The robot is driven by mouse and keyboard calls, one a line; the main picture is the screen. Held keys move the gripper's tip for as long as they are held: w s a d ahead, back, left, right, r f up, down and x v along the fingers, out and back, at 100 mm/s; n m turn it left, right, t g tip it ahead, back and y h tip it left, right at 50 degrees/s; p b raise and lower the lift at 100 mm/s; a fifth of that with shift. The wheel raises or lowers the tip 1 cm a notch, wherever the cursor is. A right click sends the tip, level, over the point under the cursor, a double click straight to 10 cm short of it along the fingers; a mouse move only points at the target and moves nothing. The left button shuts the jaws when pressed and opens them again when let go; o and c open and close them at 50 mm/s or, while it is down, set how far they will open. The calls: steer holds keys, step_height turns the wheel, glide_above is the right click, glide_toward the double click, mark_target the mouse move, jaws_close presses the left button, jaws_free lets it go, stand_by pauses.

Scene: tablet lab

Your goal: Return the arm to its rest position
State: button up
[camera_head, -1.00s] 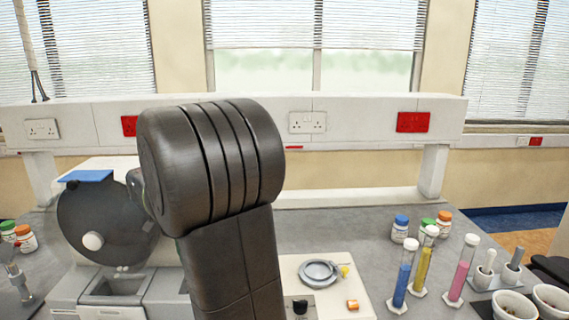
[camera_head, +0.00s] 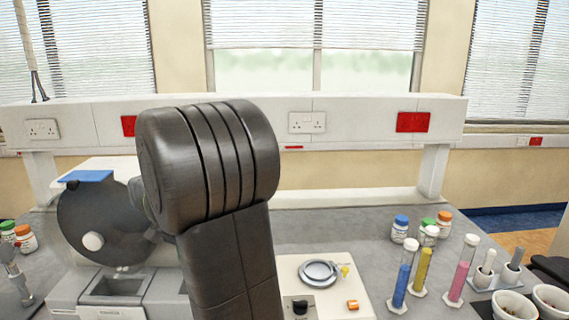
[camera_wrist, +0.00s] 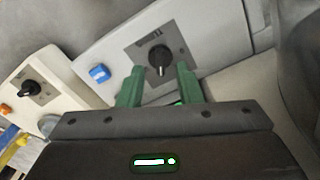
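My gripper (camera_wrist: 160,88) shows in the wrist view with its two green fingers apart and nothing between them. It is over a grey panel (camera_wrist: 205,38) with a black knob (camera_wrist: 160,58) and a blue button (camera_wrist: 99,73). In the head view my dark arm fills the middle, and the gripper itself is hidden behind it.
A machine with a dark round drum (camera_head: 100,225) stands at the left. A cream device (camera_head: 330,305) with a round grey dish (camera_head: 319,272) is right of my arm. Tubes of blue (camera_head: 402,275), yellow (camera_head: 422,270) and pink (camera_head: 461,275) stand at the right, near bottles and bowls.

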step_height(320, 180, down, 3)
steer(key=shift+f, duration=0.2)
steer(key=shift+r+n, duration=0.1)
steer(key=shift+n, duration=0.5)
steer(key=n+b, duration=0.1)
steer(key=n, duration=0.2)
steer(key=shift+n, duration=0.3)
steer(key=n+b, duration=0.2)
steer(key=n, duration=0.3)
steer(key=shift+d, duration=0.15)
steer(key=n+b, duration=0.3)
steer(key=n, duration=0.2)
steer(key=shift+n, duration=0.3)
steer(key=n+b, duration=0.1)
steer(key=n, duration=0.2)
steer(key=shift+w+b, duration=0.1)
steer(key=shift+b, duration=0.3)
steer(key=shift+d+n+b, duration=0.1)
steer(key=shift+n+b, duration=0.2)
steer(key=shift+n, duration=0.3)
steer(key=shift+r, duration=0.15)
